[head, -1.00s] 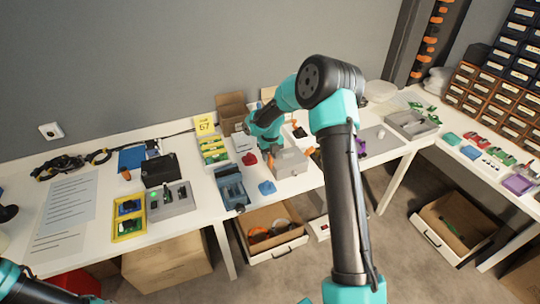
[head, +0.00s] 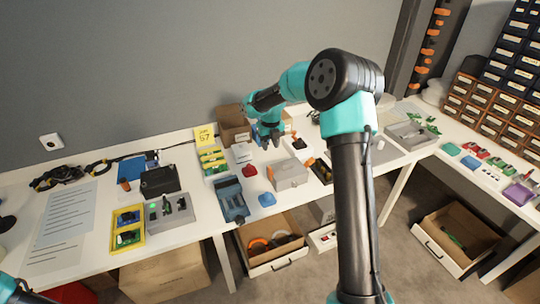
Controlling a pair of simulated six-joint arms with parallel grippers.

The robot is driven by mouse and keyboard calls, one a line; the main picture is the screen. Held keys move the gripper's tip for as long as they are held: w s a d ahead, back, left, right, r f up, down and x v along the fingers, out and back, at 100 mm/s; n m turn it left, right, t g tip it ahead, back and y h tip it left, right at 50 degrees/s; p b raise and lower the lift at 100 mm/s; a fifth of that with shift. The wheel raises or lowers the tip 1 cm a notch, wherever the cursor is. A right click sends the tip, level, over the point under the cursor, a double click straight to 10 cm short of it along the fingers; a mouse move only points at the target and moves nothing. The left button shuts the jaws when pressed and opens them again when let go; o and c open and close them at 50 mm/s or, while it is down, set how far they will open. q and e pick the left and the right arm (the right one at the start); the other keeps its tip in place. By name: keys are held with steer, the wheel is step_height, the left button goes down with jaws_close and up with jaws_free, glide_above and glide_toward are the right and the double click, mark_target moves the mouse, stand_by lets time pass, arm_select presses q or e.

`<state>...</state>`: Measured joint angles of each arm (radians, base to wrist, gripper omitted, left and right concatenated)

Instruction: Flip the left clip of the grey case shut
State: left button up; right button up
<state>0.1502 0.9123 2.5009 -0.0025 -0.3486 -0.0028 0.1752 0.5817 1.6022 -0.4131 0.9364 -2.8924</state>
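The grey case (head: 290,177) stands on the white table, right of the blue cloth-like item, and its lid looks down. A small orange part, seemingly the left clip (head: 270,173), shows at its left side; its exact angle is too small to tell. More orange shows at the case's back right. My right gripper (head: 269,144) is above and behind the case's left part, apart from it, pointing down. Its two fingers look spread with nothing between them. Of my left arm only a bit shows at the bottom left corner; its gripper is out of view.
A blue bin (head: 231,199), a red item (head: 250,172) and a blue item (head: 267,200) lie left of the case. A cardboard box (head: 234,122) stands behind. A grey tray (head: 411,135) is farther right. My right arm passes over the table's right part.

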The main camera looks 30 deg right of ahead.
step_height(320, 180, up, 6)
stand_by(0.6)
